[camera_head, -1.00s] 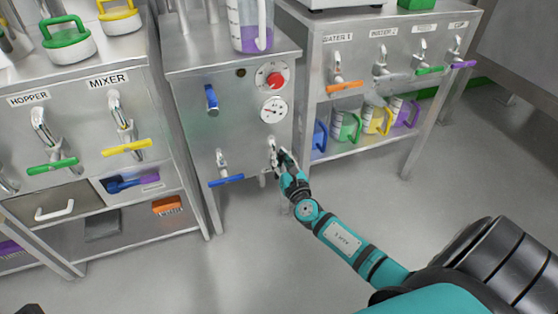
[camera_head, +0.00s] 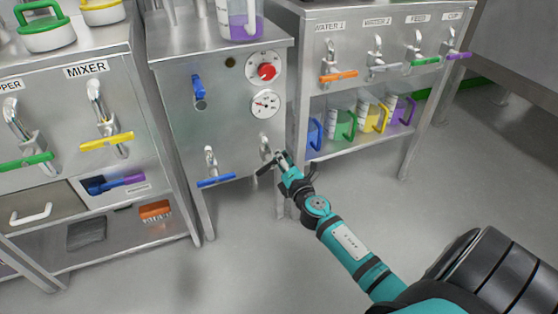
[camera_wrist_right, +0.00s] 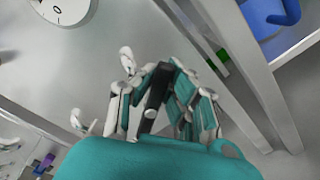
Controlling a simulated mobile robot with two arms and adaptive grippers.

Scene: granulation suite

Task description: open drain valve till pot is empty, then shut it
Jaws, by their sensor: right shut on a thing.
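A tap with a black handle (camera_head: 266,167) sits low at the right of the steel cabinet's front (camera_head: 225,130). I take it as the drain valve. Its pale spout (camera_head: 264,145) shows just above my right gripper (camera_head: 279,160), which is shut on the handle. In the right wrist view the black handle (camera_wrist_right: 157,88) lies between the fingers, with the pale tap body (camera_wrist_right: 128,60) behind. No label names the tap, and the inside of any pot is hidden. My left gripper is out of view.
A blue-handled tap (camera_head: 213,165) is left of my right gripper. A red knob (camera_head: 267,72) and a gauge (camera_head: 265,104) are above. Coloured jugs (camera_head: 341,125) stand on a shelf to the right. The floor in front (camera_head: 240,255) is clear.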

